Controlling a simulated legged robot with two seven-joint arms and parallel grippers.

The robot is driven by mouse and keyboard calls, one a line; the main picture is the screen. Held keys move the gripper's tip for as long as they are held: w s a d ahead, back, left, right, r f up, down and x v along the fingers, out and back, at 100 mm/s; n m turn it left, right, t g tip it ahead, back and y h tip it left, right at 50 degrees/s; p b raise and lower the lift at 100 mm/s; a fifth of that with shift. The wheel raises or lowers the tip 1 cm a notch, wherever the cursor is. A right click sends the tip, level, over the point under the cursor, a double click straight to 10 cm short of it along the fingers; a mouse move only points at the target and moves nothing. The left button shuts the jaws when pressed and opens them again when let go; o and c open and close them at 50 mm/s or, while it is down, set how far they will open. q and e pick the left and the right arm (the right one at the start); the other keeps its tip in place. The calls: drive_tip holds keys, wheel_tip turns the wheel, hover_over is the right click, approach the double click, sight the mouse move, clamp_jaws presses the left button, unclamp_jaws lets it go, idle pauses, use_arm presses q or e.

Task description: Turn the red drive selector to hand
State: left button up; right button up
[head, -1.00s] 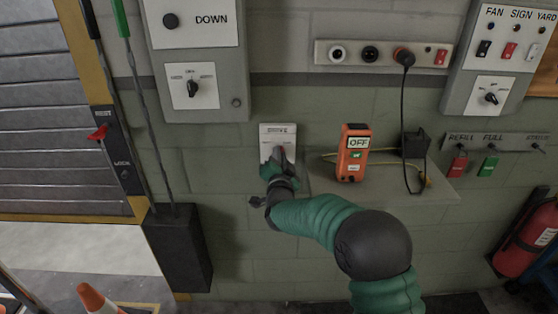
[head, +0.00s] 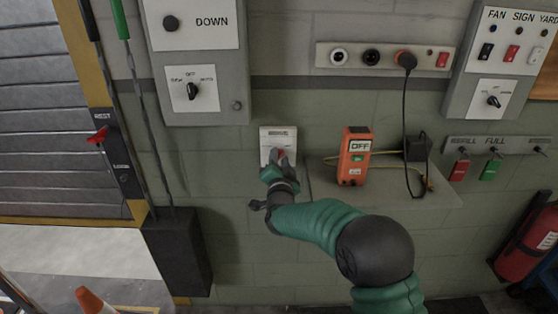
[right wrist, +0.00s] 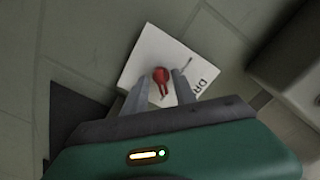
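The red drive selector (right wrist: 162,80) is a red knob on a white plate (head: 268,140) marked DRIVE on the wall; the plate also shows in the right wrist view (right wrist: 150,52). In the head view only a bit of red shows at my right gripper (head: 278,160). In the right wrist view my right gripper (right wrist: 160,92) has its two fingers apart, one on each side of the knob. I cannot tell whether they touch it. The plate's hand mark is not readable. My left gripper is not in view.
An orange box reading OFF (head: 355,158) stands on a small shelf (head: 430,190) to the right. A grey DOWN control box (head: 215,108) is above left. A socket strip (head: 430,57) is above right. A black box (head: 178,250) is below left, and a fire extinguisher (head: 525,240) far right.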

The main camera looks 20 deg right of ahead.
drive_tip(key=v, duration=1.6)
drive_tip(key=shift+s+a, duration=0.2)
drive_tip(key=shift+s, duration=0.15)
